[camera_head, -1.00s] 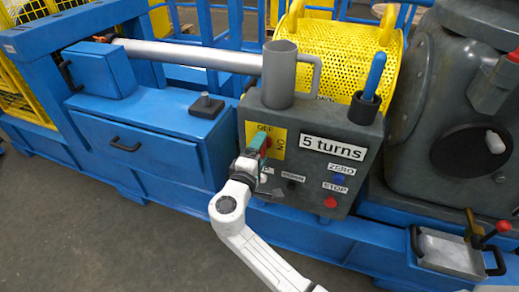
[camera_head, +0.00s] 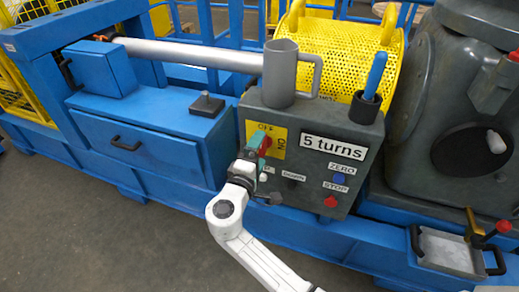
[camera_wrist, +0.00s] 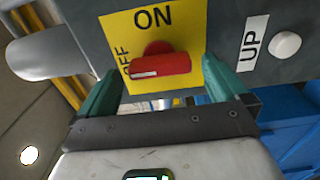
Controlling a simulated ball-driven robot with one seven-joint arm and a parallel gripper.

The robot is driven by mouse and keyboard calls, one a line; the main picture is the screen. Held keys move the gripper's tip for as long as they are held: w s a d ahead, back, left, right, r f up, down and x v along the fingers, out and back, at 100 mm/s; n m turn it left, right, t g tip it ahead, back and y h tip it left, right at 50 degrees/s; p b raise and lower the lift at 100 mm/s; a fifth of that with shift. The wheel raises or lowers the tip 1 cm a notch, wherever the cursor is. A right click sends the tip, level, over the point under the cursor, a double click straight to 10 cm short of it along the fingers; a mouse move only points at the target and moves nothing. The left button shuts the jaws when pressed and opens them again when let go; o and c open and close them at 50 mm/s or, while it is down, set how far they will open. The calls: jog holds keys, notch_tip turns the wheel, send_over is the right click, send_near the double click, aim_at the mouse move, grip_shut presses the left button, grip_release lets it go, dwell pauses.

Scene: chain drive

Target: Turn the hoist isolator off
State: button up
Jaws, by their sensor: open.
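The hoist isolator is a red handle (camera_wrist: 160,66) on a yellow plate (camera_wrist: 190,22) marked ON and OFF. In the wrist view its bar lies crosswise, with a white mark on the left half, toward OFF. In the head view the yellow plate (camera_head: 281,151) is on the grey control box, and the handle is mostly hidden by my gripper (camera_head: 262,146). In the wrist view my gripper (camera_wrist: 158,72) is open, its green fingers on either side of the handle with gaps; I cannot tell whether either touches it.
The box carries a white UP button (camera_wrist: 286,45), a ZERO button (camera_head: 338,180) and a red STOP button (camera_head: 331,201). A grey mug-shaped holder (camera_head: 281,75) and a blue-handled lever (camera_head: 376,73) stand on top. A blue cabinet (camera_head: 150,145) is to the left.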

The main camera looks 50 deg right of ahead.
jog(key=v, duration=0.9)
jog(key=shift+a, duration=0.15)
jog(key=s+d+f+m+g+y, duration=0.1)
jog(key=s+f+m+g+y, duration=0.1)
jog(key=s+f+y, duration=0.45)
jog(key=s+d+f+m+g+y, duration=0.2)
jog(key=s+f+g+y, duration=0.15)
jog(key=s+f, duration=0.45)
jog(key=s+a+y, duration=0.7)
jog(key=s+a, duration=0.1)
jog(key=s, duration=0.1)
notch_tip(320, 180, up, 14)
jog(key=p, duration=1.5)
jog(key=shift+w+m, duration=0.3)
jog(key=shift+d+r, duration=0.1)
jog(key=shift+d, duration=0.05)
jog(key=shift+c, duration=0.2)
